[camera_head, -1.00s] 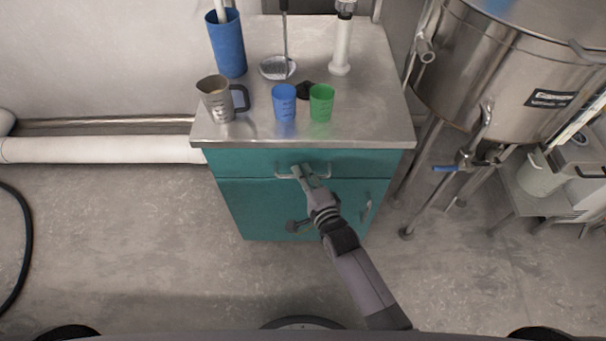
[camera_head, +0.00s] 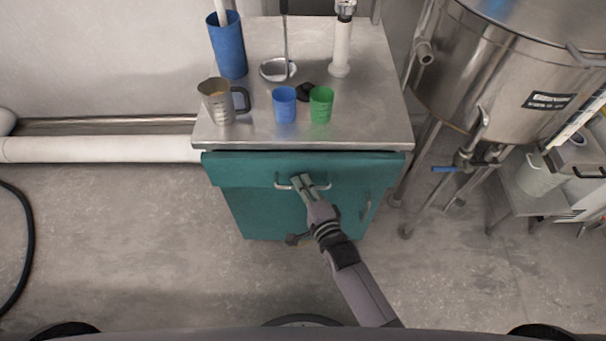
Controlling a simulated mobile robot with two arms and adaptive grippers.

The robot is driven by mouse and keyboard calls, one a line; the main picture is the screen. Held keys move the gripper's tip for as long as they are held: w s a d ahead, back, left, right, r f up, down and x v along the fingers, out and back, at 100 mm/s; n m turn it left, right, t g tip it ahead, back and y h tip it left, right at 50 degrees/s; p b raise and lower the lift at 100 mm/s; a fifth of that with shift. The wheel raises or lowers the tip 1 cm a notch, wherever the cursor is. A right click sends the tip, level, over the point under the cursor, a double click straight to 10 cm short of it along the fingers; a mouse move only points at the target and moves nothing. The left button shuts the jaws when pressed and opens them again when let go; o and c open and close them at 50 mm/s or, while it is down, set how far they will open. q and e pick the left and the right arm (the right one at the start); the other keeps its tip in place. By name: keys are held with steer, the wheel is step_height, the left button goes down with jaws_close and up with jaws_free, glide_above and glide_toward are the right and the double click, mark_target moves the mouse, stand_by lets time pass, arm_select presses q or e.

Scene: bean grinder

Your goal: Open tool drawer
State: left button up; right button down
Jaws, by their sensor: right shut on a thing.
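The tool drawer (camera_head: 242,171) is the wide teal front at the top of the cabinet, under the steel worktop. It stands out a little from the cabinet, with a dark gap along its top edge. Its metal bar handle (camera_head: 283,187) is in the middle of the front. My right gripper (camera_head: 301,182) is shut on this handle, with its arm reaching up from the lower right. The fingers hide the middle of the handle. The inside of the drawer cannot be seen. My left gripper is not in view.
On the steel worktop (camera_head: 370,110) stand a grey jug (camera_head: 217,103), blue cup (camera_head: 284,104), green cup (camera_head: 321,104) and tall blue container (camera_head: 228,50). A lower cabinet door (camera_head: 345,215) sits below the drawer. A steel tank (camera_head: 480,70) is at the right.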

steer(key=s+p, duration=0.4)
steer(key=s, duration=1.9)
steer(key=shift+s+p, duration=0.3)
steer(key=shift+p, duration=0.05)
steer(key=c, duration=1.7)
jaws_free()
steer(key=shift+o, duration=0.2)
steer(key=v, duration=1.2)
